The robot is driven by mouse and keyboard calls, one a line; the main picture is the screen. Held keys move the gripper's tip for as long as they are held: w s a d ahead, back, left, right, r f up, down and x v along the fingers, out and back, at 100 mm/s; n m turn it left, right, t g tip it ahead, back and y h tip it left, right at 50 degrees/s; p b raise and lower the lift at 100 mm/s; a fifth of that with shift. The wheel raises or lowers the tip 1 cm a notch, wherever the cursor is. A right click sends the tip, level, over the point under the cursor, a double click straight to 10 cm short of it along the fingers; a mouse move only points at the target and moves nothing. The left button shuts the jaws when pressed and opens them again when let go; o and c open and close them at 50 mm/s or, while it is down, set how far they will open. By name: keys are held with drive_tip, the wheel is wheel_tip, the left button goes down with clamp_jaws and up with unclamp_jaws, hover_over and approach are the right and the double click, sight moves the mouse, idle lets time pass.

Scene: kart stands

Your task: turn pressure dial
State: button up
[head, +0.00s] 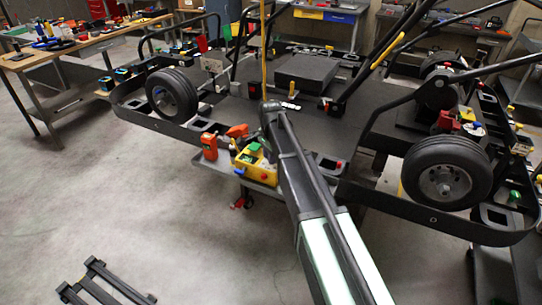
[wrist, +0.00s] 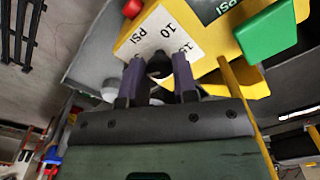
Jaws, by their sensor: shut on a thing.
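The pressure dial (wrist: 159,66) is a dark round knob on a yellow control box (wrist: 205,32). A white label beside the dial reads "10 PSI", with a partly hidden "15" near the right finger. My gripper (wrist: 160,75) has its two dark fingers closed on either side of the dial, gripping it. In the head view the yellow box (head: 256,174) sits at the front edge of the kart stand, just left of my arm. The gripper and dial are hidden there. The box carries a green button (wrist: 268,33) and a red one (wrist: 132,8).
The kart's front wheels (head: 446,172) and black bumper frame flank the arm. A yellow pole (wrist: 247,110) passes close by my gripper. The floor at left is mostly clear, with a black frame (head: 100,285) lying there.

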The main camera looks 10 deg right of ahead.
drive_tip(key=n, duration=1.1)
drive_tip(key=shift+n, duration=0.4)
drive_tip(key=n, duration=1.1)
idle(0.3)
drive_tip(key=o, duration=0.9)
